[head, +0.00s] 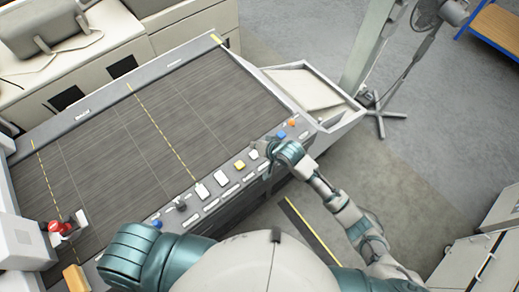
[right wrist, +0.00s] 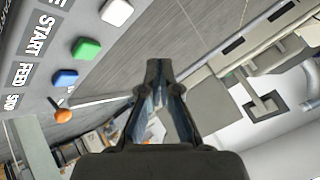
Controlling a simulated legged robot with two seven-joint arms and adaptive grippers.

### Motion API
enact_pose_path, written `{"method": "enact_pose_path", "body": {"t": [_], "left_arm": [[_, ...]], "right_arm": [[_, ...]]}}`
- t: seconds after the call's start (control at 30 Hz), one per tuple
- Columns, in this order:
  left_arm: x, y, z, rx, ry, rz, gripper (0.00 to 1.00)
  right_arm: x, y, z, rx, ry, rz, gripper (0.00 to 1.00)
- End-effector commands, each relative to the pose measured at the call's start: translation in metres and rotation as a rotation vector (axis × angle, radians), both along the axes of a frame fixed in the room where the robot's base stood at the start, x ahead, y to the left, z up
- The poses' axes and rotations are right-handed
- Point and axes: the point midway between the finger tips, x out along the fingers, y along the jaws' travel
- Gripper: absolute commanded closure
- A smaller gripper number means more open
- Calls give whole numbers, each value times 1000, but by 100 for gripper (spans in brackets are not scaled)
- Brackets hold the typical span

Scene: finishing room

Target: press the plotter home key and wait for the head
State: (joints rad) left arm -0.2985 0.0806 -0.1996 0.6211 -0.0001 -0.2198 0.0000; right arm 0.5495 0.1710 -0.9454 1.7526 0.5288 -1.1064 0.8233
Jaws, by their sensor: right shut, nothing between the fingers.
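The plotter (head: 135,115) has a dark ribbed bed with yellow dashed lines. The right wrist view shows a white key (right wrist: 117,12), a green key (right wrist: 86,49) beside "START", and a blue key beside "FEED". No key reads clearly as home. My right gripper (head: 268,150) is shut and empty over the strip; its fingertips (right wrist: 158,70) show apart from these keys. The plotter head cannot be identified surely. My left gripper is out of view.
A white box with a red part (head: 62,228) stands at the bed's left end. A pale tray (head: 303,90) adjoins the right end. A fan stand (head: 385,110) is beyond it. Grey floor is open at right.

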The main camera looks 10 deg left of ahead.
Motion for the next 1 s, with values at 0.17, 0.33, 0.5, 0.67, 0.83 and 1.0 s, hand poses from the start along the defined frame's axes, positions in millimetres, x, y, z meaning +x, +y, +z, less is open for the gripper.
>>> {"method": "enact_pose_path", "body": {"t": [0.17,0.33,0.5,0.67,0.83,1.0], "left_arm": [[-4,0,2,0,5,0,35],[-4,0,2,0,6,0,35],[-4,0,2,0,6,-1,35],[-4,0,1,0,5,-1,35],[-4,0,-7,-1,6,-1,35],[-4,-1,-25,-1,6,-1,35]], "right_arm": [[11,11,15,-1,9,1,100],[14,13,17,-2,16,-2,100],[14,15,17,-2,16,-2,100],[14,15,16,-2,16,-2,100],[14,15,6,-2,16,-2,100],[14,14,-12,-1,15,-2,100]]}}
